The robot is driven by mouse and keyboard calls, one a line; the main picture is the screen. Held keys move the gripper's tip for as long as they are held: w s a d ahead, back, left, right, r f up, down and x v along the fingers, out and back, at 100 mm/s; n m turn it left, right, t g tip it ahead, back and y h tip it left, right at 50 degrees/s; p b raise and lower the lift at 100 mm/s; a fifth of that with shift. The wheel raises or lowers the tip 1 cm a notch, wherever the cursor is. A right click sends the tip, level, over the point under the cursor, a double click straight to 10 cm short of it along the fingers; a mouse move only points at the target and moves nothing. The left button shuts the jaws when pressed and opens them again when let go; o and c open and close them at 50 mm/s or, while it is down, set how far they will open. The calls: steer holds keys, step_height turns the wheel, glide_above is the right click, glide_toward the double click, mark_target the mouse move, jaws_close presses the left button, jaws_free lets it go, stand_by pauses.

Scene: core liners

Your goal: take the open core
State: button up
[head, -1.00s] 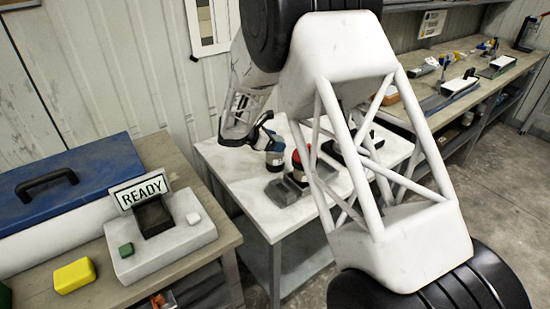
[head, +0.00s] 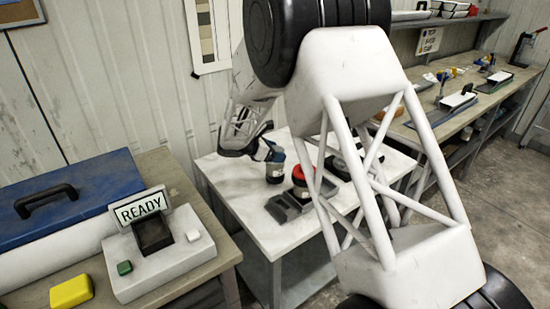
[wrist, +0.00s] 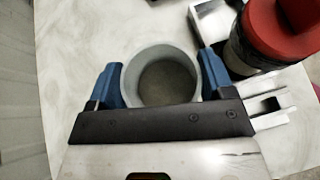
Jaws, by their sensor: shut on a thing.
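The open core (wrist: 162,77) is a grey round tube with an open top and a dark inside, seen from above in the wrist view. My gripper (wrist: 162,75) is shut on it, with one blue finger against each side. In the head view my gripper (head: 268,150) is at the core (head: 274,175), which looks upright at the white table. I cannot tell whether its base touches the top. A second core with a red cap (head: 302,177) stands beside it to the right; its red cap (wrist: 278,30) also shows in the wrist view.
A grey holder (head: 283,208) lies in front of the cores on the white table (head: 235,190). On the left bench are a READY device (head: 150,250), a blue-lidded case (head: 70,200) and a yellow block (head: 71,291). The white table's front left is clear.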

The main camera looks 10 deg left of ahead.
step_height(320, 180, up, 8)
steer(key=shift+f, duration=0.15)
steer(key=shift+w+d, duration=0.1)
steer(key=shift+d, duration=0.05)
stand_by(0.7)
